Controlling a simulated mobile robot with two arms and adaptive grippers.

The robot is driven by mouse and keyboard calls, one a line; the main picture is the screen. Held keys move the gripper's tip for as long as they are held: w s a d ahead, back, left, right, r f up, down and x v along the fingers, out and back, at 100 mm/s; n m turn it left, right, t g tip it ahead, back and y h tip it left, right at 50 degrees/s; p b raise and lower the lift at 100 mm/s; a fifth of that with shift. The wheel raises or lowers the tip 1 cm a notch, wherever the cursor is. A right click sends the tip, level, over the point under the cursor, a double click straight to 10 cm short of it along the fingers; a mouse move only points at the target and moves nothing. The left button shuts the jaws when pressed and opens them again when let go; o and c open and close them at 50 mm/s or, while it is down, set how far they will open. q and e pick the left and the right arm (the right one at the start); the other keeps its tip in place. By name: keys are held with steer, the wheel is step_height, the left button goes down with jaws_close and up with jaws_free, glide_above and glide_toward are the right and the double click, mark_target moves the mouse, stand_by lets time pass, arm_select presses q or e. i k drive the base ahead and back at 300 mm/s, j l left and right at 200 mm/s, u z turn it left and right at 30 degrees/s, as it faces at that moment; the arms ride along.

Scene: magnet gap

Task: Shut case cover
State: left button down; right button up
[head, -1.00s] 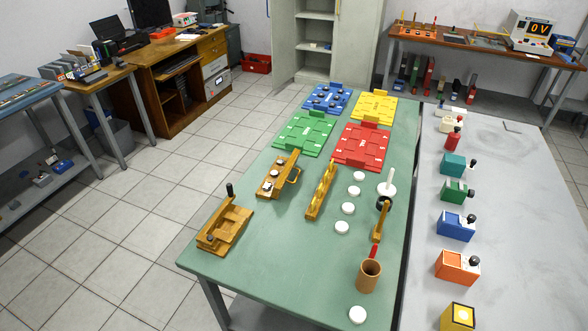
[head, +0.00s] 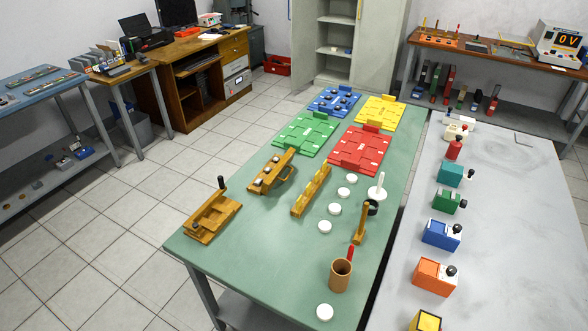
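Neither of my grippers is in view. No single thing is clearly a case with a cover, so I cannot tell which one it is. On the green table (head: 262,243), a wooden device with a black-knobbed upright lever (head: 212,217) stands at the near left. Right of it is a wooden block with a side handle and small round parts (head: 270,172). A notched wooden rail (head: 311,190) comes after it. Blue (head: 334,101), yellow (head: 380,111), green (head: 306,133) and red (head: 359,149) panels lie flat at the far end.
A wooden cup (head: 341,275), several white discs (head: 324,227) and a wooden stand (head: 361,223) occupy the green table's right side. The grey table (head: 509,210) beside it carries a row of coloured boxes (head: 441,233). Tiled floor (head: 115,235) is clear at left.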

mark_target(274, 174)
steer(key=j+z, duration=0.15)
steer(key=z, duration=0.3)
steer(key=j+z, duration=0.15)
steer(key=z, duration=0.25)
steer(key=j+z, duration=0.2)
steer(key=z, duration=0.25)
steer(key=j+z, duration=0.15)
steer(key=j, duration=0.25)
steer(key=k+j+z, duration=0.2)
steer(key=j, duration=0.2)
steer(key=j+z, duration=0.15)
steer(key=j, duration=0.25)
steer(key=k+j+z, duration=0.15)
steer(key=j, duration=0.25)
